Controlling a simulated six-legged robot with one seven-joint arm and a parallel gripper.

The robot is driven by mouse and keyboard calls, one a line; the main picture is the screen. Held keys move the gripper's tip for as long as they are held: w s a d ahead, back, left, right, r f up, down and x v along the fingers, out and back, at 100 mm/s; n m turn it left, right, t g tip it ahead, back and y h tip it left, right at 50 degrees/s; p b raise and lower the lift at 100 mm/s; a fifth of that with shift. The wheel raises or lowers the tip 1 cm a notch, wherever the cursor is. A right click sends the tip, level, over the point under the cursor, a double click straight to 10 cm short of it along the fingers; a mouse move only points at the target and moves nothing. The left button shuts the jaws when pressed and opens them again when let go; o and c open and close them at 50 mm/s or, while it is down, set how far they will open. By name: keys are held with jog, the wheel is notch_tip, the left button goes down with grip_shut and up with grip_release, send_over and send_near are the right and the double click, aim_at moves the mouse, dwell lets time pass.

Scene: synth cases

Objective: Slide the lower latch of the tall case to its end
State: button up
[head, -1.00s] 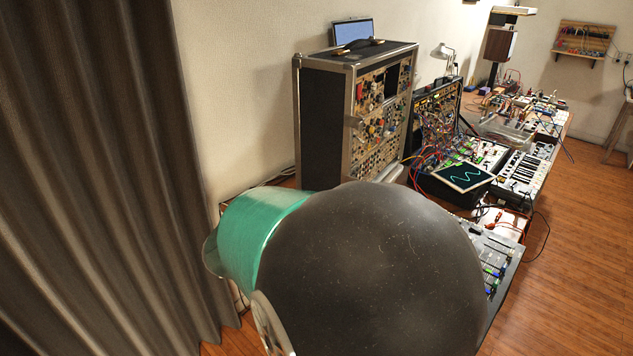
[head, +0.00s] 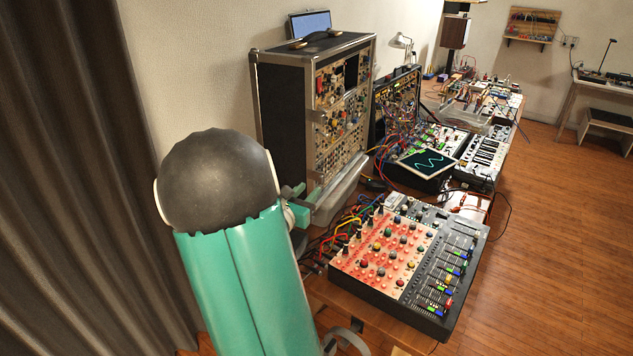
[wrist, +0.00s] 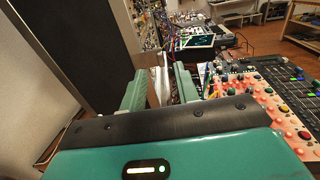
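The tall case (head: 290,105) stands upright against the wall, with a black side, metal edges and a front full of knobs. Its black side (wrist: 85,50) fills the upper left of the wrist view. I cannot make out the lower latch in either view. My gripper (head: 306,198) is at the case's lower front corner, partly hidden by my arm. In the wrist view its two green fingers (wrist: 160,82) stand apart. A pale strip shows between or beyond them; I cannot tell if they touch it.
A red-faced mixer (head: 380,260) lies on the table right of my arm, with cables between. A smaller open synth case (head: 396,105) and a screen with a wave (head: 422,162) stand beyond. A grey curtain (head: 70,180) hangs at the left.

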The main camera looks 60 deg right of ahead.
aim_at(319, 178)
jog(key=d, duration=0.6)
grip_shut()
